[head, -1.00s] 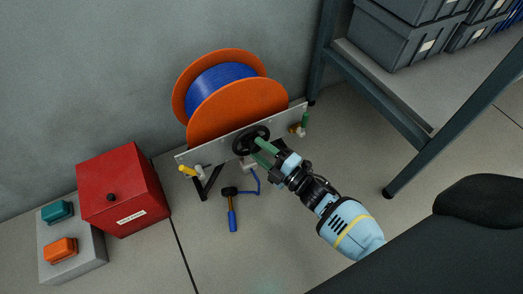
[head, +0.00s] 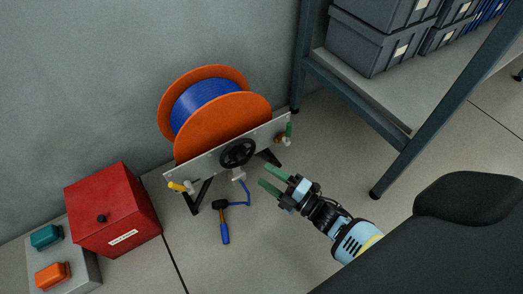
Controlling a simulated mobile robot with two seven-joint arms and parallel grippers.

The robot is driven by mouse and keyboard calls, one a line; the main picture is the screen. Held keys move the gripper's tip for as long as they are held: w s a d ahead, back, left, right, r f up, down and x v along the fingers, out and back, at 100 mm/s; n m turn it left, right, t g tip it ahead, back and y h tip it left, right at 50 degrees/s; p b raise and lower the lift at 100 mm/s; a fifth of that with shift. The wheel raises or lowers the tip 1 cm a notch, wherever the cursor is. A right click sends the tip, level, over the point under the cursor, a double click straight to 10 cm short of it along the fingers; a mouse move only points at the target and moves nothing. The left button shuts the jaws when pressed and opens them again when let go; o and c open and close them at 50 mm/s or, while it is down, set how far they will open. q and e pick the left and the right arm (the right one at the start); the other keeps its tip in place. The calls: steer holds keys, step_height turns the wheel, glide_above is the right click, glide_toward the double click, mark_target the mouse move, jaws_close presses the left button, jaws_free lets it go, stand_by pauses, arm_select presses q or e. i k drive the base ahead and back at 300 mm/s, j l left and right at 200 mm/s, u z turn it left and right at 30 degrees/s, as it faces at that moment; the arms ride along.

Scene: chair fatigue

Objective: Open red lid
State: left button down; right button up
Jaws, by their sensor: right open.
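The red box (head: 108,212) with its red lid (head: 96,205) stands at the lower left in the head view. The lid looks shut. My right gripper (head: 270,178) is open and empty, its two green fingers pointing up and left. It is over the floor, to the right of the red box and apart from it, just below and right of the black handwheel (head: 237,153). My left gripper is out of view.
An orange reel (head: 225,125) with blue cable stands on a grey-panelled stand behind the hammer (head: 223,222). A shelf with grey bins (head: 375,42) and a black chair (head: 470,205) are at right.

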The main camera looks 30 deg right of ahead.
mark_target(99, 200)
steer(key=k+j, duration=0.35)
steer(key=j, duration=0.15)
steer(key=k+j, duration=0.35)
steer(key=j, duration=0.2)
